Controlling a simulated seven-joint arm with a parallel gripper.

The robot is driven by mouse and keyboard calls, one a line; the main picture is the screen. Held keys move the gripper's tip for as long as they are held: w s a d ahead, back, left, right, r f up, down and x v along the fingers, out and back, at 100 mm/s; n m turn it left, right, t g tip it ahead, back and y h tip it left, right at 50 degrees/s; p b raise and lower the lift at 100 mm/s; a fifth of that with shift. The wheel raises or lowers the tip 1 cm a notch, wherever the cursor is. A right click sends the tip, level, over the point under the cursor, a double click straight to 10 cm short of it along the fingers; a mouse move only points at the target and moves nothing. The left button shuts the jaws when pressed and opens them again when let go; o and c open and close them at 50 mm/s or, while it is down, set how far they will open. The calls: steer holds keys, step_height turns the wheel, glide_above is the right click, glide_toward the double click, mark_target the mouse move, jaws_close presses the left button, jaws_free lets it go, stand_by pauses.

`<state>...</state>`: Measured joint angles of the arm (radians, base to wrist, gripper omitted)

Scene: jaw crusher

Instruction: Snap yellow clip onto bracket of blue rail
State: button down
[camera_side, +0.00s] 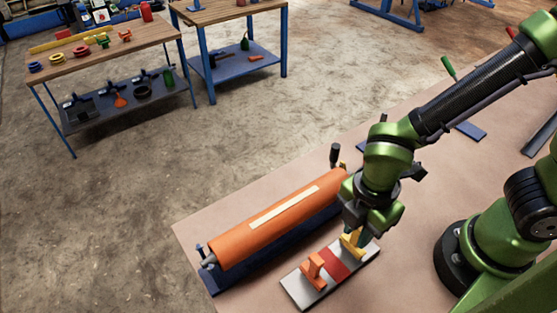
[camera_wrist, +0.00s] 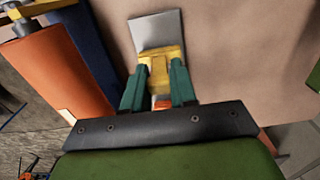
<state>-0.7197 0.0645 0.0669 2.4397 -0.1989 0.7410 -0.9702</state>
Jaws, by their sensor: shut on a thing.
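My gripper (camera_side: 357,233) points down over the right end of a small grey plate (camera_side: 297,291). Its two green fingers (camera_wrist: 158,88) are closed on a yellow clip (camera_wrist: 161,62). The clip (camera_side: 350,242) is at the plate; I cannot tell whether it still touches it. A blue rail (camera_side: 235,277) lies to the left under a long orange roller (camera_side: 270,222).
An orange clip (camera_side: 314,267) stands on the plate beside a red band (camera_side: 334,262). The brown work table (camera_side: 400,225) is clear right of the plate. Two benches with parts stand far off.

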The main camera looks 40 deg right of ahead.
steer(key=shift+r, duration=0.1)
steer(key=shift+r, duration=2.4)
steer(key=w+a+r, duration=0.3)
steer(key=a, duration=0.5)
steer(key=w+a+r, duration=0.4)
steer(key=a, duration=0.4)
steer(key=w+a+r, duration=0.3)
steer(key=w+a, duration=0.1)
steer(key=a, duration=0.4)
steer(key=shift+a+r, duration=0.2)
steer(key=shift+a, duration=0.05)
steer(key=shift+f, duration=0.1)
steer(key=shift+f, duration=2.75)
steer(key=shift+f, duration=1.6)
